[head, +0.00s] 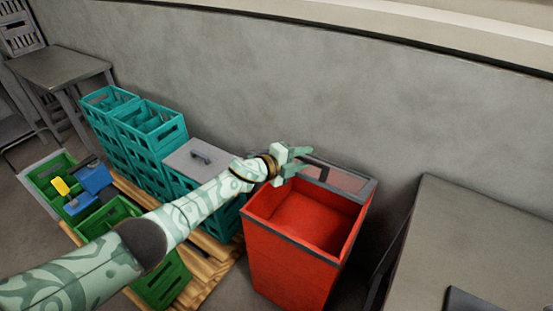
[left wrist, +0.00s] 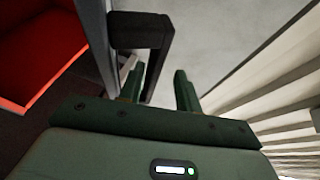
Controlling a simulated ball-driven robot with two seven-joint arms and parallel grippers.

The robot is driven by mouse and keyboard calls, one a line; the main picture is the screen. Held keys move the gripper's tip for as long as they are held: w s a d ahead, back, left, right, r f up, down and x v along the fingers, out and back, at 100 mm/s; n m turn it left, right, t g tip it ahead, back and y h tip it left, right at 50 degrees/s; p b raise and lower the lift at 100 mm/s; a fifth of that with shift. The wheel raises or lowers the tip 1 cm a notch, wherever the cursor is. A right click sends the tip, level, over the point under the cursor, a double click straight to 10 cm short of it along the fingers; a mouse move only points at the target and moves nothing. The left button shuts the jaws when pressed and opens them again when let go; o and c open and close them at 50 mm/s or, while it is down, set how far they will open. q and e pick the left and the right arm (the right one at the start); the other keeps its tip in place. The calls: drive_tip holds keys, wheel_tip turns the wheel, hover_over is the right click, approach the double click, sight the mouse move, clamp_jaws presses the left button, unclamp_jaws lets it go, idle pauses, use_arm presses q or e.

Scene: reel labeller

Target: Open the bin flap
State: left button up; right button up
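The red bin (head: 290,265) stands against the wall, right of the crates. Its top is uncovered and its red inside shows. A grey-framed flap (head: 345,180) stands tilted up along the bin's back edge. My left gripper (head: 301,160) is at the flap's left end, above the back of the bin. In the left wrist view a dark handle-like bar (left wrist: 141,30) reaches down between my spread fingers, close to the left finger; I cannot tell whether they touch. The bin's red inside (left wrist: 35,45) shows at left there. My right gripper is out of view.
A grey table (head: 470,230) is at right. The wall is close behind the bin.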

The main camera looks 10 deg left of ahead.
use_arm(q)
drive_tip(key=p+v, duration=0.5)
drive_tip(key=v, duration=0.9)
drive_tip(key=shift+d, duration=0.1)
